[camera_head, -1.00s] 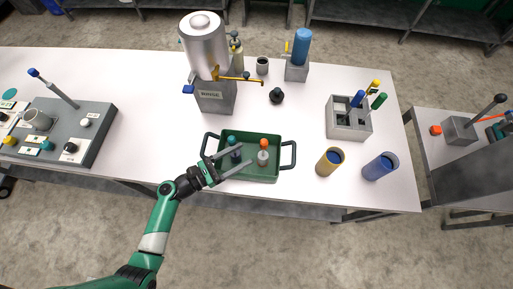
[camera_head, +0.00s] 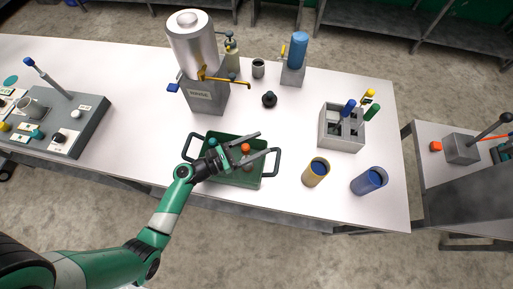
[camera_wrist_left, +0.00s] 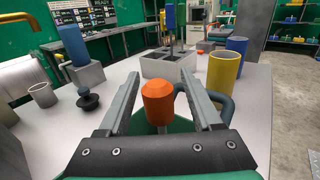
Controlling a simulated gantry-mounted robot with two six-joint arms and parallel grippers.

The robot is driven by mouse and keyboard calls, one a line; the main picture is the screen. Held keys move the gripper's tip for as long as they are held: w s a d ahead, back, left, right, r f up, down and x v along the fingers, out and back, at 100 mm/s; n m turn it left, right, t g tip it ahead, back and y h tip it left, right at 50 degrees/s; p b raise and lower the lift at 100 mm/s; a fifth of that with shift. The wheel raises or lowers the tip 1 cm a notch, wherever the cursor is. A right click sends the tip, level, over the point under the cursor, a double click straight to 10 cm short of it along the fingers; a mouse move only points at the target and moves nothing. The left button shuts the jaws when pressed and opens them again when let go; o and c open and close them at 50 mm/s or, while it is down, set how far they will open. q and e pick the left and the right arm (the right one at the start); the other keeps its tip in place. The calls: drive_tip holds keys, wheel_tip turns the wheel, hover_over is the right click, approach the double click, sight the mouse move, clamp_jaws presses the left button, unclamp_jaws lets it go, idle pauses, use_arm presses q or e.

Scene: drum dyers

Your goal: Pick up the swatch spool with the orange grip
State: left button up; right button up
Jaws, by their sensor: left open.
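The swatch spool with the orange grip (camera_head: 245,148) stands in the green tray (camera_head: 262,184). My left gripper (camera_head: 267,143) is open above the tray, with one finger on each side of the orange grip. In the left wrist view the orange grip (camera_wrist_left: 158,101) is upright between the two open fingers (camera_wrist_left: 163,98), with visible gaps to both. A spool with a teal grip (camera_head: 213,143) stands in the same tray, on the left, close to my wrist. The spool bodies are partly hidden by the gripper. My right gripper is not in view.
The steel rinse urn (camera_head: 194,55) stands behind the tray. A yellow cup (camera_head: 315,173) and a blue cup (camera_head: 369,181) stand to its right. A small black knob (camera_head: 269,100) is behind the tray.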

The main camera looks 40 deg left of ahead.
use_arm(q)
drive_tip(key=shift+s+a, duration=0.1)
drive_tip(key=shift+s, duration=0.2)
drive_tip(key=shift+c, duration=0.4)
clamp_jaws()
